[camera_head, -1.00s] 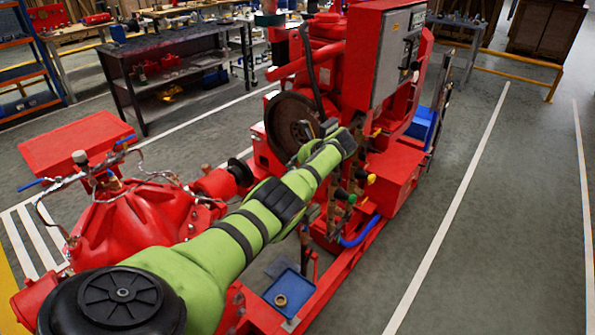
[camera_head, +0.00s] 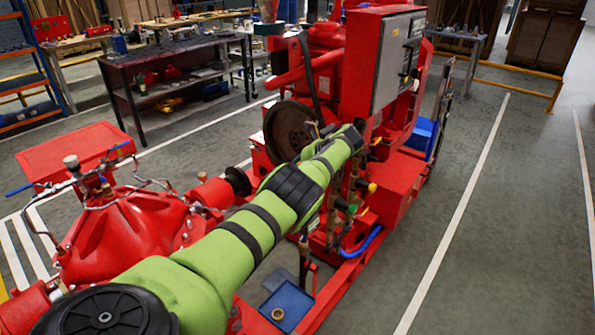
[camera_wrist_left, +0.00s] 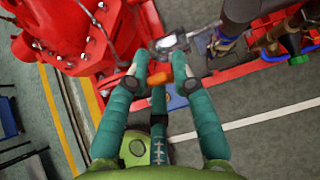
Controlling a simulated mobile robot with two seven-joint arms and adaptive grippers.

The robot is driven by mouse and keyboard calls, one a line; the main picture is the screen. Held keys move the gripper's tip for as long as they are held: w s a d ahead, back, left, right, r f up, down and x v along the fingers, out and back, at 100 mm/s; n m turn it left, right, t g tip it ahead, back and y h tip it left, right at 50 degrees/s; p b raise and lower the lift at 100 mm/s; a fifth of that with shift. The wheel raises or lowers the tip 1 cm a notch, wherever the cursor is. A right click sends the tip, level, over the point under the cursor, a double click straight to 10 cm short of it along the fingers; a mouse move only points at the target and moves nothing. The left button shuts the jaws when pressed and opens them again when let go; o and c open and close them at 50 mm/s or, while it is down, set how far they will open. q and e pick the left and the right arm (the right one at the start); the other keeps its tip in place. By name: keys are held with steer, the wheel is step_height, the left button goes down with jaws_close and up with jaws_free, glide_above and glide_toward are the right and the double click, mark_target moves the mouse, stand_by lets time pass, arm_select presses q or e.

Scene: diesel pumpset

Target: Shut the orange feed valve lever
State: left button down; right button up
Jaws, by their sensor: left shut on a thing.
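The orange feed valve lever (camera_wrist_left: 158,78) shows in the left wrist view as a short orange piece between my fingertips. My left gripper (camera_wrist_left: 159,75) has its two teal fingers on either side of the lever, shut on it. A shiny metal fitting (camera_wrist_left: 172,43) lies just beyond the fingertips. In the head view my green left arm reaches from the lower left to the red pumpset (camera_head: 402,178). Its wrist hides the lever and most of the gripper there. My right gripper is in neither view.
Close to my wrist are a dark round wheel (camera_head: 290,128), a yellow knob (camera_head: 371,187) and a green knob (camera_head: 350,208). A grey control box (camera_head: 397,62) stands behind. A blue tray (camera_head: 287,304) lies below the arm. The floor at right (camera_head: 500,210) is clear.

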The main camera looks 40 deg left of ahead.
arm_select(q)
steer(key=c, duration=1)
jaws_free()
steer(key=shift+f, duration=0.1)
steer(key=v, duration=1.2)
